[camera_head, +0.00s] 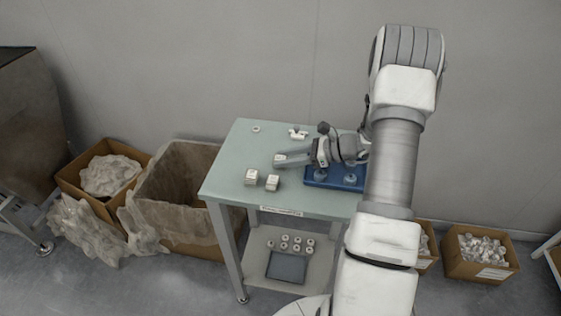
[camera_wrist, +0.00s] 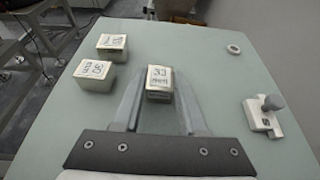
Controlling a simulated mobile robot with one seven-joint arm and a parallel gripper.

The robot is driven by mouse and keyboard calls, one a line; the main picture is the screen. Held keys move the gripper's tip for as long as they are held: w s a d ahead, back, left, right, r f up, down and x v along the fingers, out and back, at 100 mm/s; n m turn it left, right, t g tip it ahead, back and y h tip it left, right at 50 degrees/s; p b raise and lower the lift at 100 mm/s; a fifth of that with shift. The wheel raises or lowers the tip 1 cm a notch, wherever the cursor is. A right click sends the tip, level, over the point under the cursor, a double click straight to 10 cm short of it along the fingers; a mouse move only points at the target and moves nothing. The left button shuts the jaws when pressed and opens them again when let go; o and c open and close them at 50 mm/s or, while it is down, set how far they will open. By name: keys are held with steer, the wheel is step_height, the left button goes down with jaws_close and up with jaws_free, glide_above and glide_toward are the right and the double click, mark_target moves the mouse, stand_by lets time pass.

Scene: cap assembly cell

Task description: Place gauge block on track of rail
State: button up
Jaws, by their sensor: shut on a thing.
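A small pale gauge block marked "33" (camera_wrist: 160,84) is between the two fingers of my gripper (camera_wrist: 159,92) in the wrist view. The fingers are shut on its sides near the tips. In the head view my gripper (camera_head: 281,160) points left over the green table. Two similar blocks, one behind (camera_wrist: 112,46) and one nearer (camera_wrist: 94,76), stand apart to its left. A short white piece with a grey knob (camera_wrist: 262,114) lies to the right; it also shows at the table's back in the head view (camera_head: 298,133). I cannot make out a rail with a track for certain.
A blue tray (camera_head: 318,183) with grey knobbed parts is under my arm. A small white ring (camera_wrist: 234,49) lies on the table (camera_head: 228,182). Open boxes stand on the floor at both sides.

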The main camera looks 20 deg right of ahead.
jaws_close()
steer(key=shift+r, duration=0.15)
